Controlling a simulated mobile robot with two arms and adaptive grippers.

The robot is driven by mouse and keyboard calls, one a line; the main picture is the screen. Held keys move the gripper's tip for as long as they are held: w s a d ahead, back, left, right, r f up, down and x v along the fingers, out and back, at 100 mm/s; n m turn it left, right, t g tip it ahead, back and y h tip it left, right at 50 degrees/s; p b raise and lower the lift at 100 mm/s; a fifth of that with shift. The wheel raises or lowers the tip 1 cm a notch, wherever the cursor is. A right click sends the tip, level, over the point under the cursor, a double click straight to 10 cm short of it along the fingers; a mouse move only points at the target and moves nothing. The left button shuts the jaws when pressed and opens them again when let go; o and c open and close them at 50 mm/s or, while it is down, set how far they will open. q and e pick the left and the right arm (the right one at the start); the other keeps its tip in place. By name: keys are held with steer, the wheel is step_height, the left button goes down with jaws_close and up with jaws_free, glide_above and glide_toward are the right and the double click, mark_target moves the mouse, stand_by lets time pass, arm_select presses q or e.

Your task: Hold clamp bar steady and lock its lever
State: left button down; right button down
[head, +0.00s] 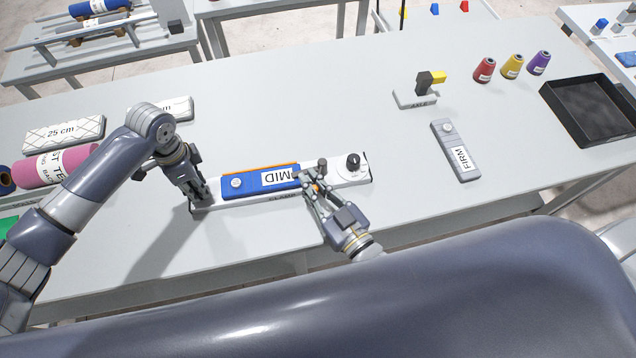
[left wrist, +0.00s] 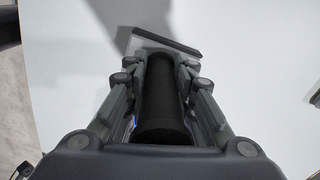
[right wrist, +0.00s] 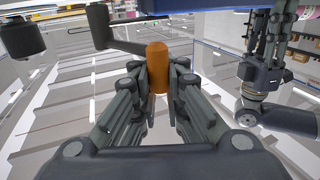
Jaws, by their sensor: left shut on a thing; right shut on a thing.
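The blue clamp bar (head: 255,186), labelled MID, lies along a pale base (head: 340,181) on the table. My left gripper (head: 200,196) is at the base's left end. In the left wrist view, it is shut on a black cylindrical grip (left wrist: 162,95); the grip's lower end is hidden. My right gripper (head: 314,188) is at the bar's right end, beside the MID label. In the right wrist view, it is shut on the orange tip (right wrist: 157,66) of a grey lever (right wrist: 124,44). Whether the lever is locked cannot be told.
A black knob (head: 353,161) stands on the base's right end. A grey FIRM bar (head: 455,150), thread cones (head: 512,66) and a black tray (head: 592,110) are to the right. A 25 cm block (head: 63,133) and a pink roll (head: 55,167) are left.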

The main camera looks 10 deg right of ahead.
steer(key=shift+a, duration=0.35)
stand_by(0.3)
steer(key=c, duration=1.6)
jaws_free()
steer(key=shift+d, duration=0.1)
steer(key=v, duration=1.2)
